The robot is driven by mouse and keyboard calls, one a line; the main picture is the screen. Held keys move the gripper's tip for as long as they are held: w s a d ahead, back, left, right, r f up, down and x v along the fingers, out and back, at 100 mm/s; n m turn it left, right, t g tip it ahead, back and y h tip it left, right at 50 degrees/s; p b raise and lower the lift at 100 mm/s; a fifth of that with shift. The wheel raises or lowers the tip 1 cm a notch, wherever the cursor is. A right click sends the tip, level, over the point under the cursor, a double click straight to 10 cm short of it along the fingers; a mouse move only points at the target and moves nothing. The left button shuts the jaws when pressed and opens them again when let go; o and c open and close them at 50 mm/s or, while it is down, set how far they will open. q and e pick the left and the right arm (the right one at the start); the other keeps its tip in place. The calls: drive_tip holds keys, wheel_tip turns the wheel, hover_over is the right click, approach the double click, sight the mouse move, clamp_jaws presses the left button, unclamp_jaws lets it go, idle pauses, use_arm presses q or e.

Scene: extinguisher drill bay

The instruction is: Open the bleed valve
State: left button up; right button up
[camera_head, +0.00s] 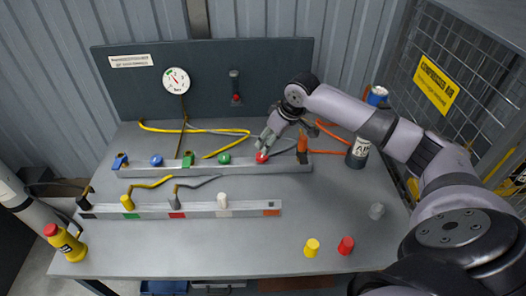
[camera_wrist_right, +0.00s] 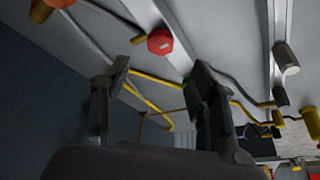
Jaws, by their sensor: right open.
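My right gripper (camera_head: 264,142) is open and empty, pointing down at the far rail on the bench. A red knob (camera_head: 261,157) sits on that rail just below its fingertips. In the right wrist view the two fingers stand apart (camera_wrist_right: 158,75), and the red knob (camera_wrist_right: 160,41) shows ahead of them, not between them. Along the same rail are a green knob (camera_head: 224,158), a blue knob (camera_head: 156,160) and a blue lever valve (camera_head: 120,161). No label that I can read marks one as the bleed valve. My left gripper is not in view.
A pressure gauge (camera_head: 176,80) hangs on the dark back panel (camera_head: 130,92). A near rail (camera_head: 248,208) holds several coloured hose ends. Yellow (camera_head: 312,247) and red (camera_head: 346,245) caps stand at the front right. A can (camera_head: 359,150) stands beside my right arm.

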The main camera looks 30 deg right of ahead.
sight(262, 155)
drive_tip(key=x, duration=0.5)
drive_tip(key=shift+w+a+f, duration=0.1)
drive_tip(key=shift+w+f, duration=0.1)
drive_tip(key=shift+f, duration=0.05)
drive_tip(key=x, duration=0.3)
drive_tip(key=shift+w+f+p, duration=0.1)
drive_tip(key=shift+f+p, duration=0.05)
drive_tip(key=shift+p, duration=0.15)
drive_tip(key=c, duration=0.6)
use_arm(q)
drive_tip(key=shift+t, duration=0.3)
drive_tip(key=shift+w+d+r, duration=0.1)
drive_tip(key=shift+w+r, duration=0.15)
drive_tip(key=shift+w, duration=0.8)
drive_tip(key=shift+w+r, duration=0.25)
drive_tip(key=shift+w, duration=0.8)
use_arm(e)
drive_tip(key=c, duration=0.6)
